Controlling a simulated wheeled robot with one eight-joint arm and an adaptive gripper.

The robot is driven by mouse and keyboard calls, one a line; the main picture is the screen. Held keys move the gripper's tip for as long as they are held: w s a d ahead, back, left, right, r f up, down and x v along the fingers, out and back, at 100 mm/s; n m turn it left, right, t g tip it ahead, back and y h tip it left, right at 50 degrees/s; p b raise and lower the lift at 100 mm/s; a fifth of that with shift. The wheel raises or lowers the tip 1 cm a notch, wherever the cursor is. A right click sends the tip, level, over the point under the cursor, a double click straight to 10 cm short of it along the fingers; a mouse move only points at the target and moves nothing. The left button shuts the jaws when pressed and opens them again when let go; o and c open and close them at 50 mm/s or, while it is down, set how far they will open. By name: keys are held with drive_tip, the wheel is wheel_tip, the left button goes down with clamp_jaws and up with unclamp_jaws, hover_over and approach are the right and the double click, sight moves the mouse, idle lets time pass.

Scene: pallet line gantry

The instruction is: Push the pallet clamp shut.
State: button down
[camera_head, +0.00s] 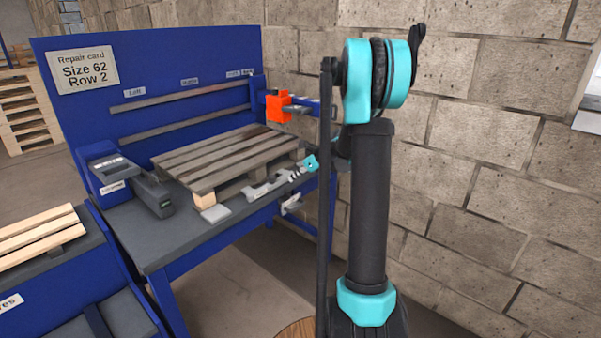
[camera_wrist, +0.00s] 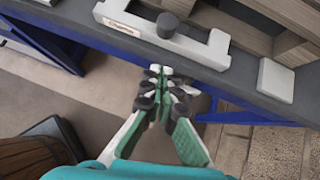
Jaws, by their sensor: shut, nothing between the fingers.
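The pallet clamp is a light grey bar with raised ends and a dark round knob. It lies along the front of the tabletop beside the pallet in the head view (camera_head: 264,189). In the wrist view the clamp (camera_wrist: 205,50) carries a "Clamp" label, and the dark knob (camera_wrist: 167,25) stands in its middle, toward the pallet. My gripper (camera_wrist: 163,72) is shut and empty, its tips close to the table's front edge, in front of the clamp. In the head view my gripper (camera_head: 294,175) is small and partly hidden; I cannot tell whether it touches the clamp.
A worn wooden pallet (camera_head: 222,160) lies on the blue-framed table (camera_head: 150,238). A light grey block (camera_head: 216,214) sits by its near corner. A dark grey device (camera_head: 108,168) stands at left. An orange-ended part (camera_head: 279,107) is behind. A block wall (camera_head: 480,140) is at right.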

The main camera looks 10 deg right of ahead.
sight(273, 175)
drive_tip(key=shift+w+a+f, duration=0.4)
drive_tip(key=shift+w+a, duration=0.3)
drive_tip(key=shift+a, duration=0.05)
drive_tip(key=shift+w+a+f, duration=0.35)
drive_tip(key=shift+w+a, duration=0.35)
drive_tip(key=shift+a, duration=0.1)
drive_tip(key=shift+w+a+f, duration=0.4)
drive_tip(key=shift+w+a, duration=0.3)
drive_tip(key=shift+a, duration=0.05)
drive_tip(key=shift+w+a, duration=0.7)
drive_tip(key=shift+w, duration=0.25)
drive_tip(key=shift+w+a, duration=0.65)
drive_tip(key=shift+w, duration=0.3)
